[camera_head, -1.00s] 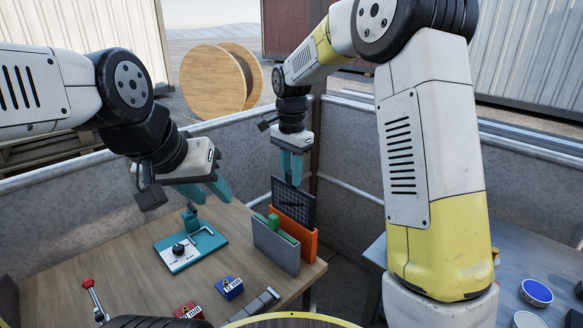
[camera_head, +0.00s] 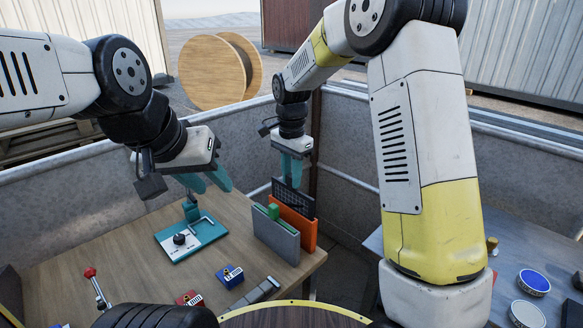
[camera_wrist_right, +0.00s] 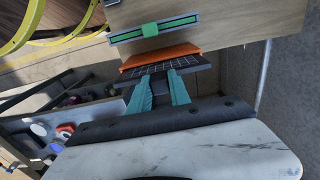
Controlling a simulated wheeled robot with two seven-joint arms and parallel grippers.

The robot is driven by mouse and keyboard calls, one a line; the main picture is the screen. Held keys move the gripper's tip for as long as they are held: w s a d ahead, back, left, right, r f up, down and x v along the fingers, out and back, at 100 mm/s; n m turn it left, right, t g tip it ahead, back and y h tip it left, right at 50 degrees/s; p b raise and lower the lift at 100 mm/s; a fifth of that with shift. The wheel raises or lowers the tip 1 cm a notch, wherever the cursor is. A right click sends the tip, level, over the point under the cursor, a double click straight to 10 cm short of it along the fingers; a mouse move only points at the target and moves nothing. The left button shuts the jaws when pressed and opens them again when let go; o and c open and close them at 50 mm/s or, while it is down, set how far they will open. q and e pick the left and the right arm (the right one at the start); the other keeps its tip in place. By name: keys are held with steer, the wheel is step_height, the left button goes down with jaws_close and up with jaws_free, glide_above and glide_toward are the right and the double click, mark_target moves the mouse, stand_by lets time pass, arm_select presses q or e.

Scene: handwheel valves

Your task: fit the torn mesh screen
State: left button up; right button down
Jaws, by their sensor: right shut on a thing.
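The mesh screen is a dark panel with a pale grid (camera_head: 297,199), held upright at the table's right side. My right gripper (camera_head: 291,176) is shut on its upper edge. Its lower part is hidden by an orange upright holder (camera_head: 300,229); I cannot tell whether it sits in a slot. No tear can be made out. In the right wrist view, the screen (camera_wrist_right: 185,66) lies between the teal fingers (camera_wrist_right: 160,92) and the orange holder (camera_wrist_right: 160,57). My left gripper (camera_head: 205,183) is open and empty above the table.
A grey holder with a green insert (camera_head: 276,238) stands in front of the orange one. A teal-edged plate with a black knob (camera_head: 190,240), blue (camera_head: 230,276) and red blocks (camera_head: 189,298), and a red-tipped lever (camera_head: 97,287) are on the wooden table. Grey walls stand behind.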

mark_target(291, 196)
steer(key=shift+f, duration=3.35)
steer(key=c, duration=1.1)
jaws_free()
step_height(291, 196, up, 7)
steer(key=shift+r, duration=0.2)
steer(key=shift+d+r, duration=0.1)
steer(key=shift+r, duration=0.25)
steer(key=s+d+r+n+t+y, duration=0.1)
steer(key=s+d+r+n+t, duration=0.15)
steer(key=s+d+r, duration=0.45)
steer(key=s+d+r+n+t+y, duration=0.1)
steer(key=s+d+r+n+t, duration=0.1)
steer(key=s+d+r+n, duration=0.5)
steer(key=shift+t, duration=0.85)
steer(key=s, duration=0.3)
steer(key=s+f, duration=0.1)
steer(key=s, duration=0.6)
steer(key=shift+f, duration=0.15)
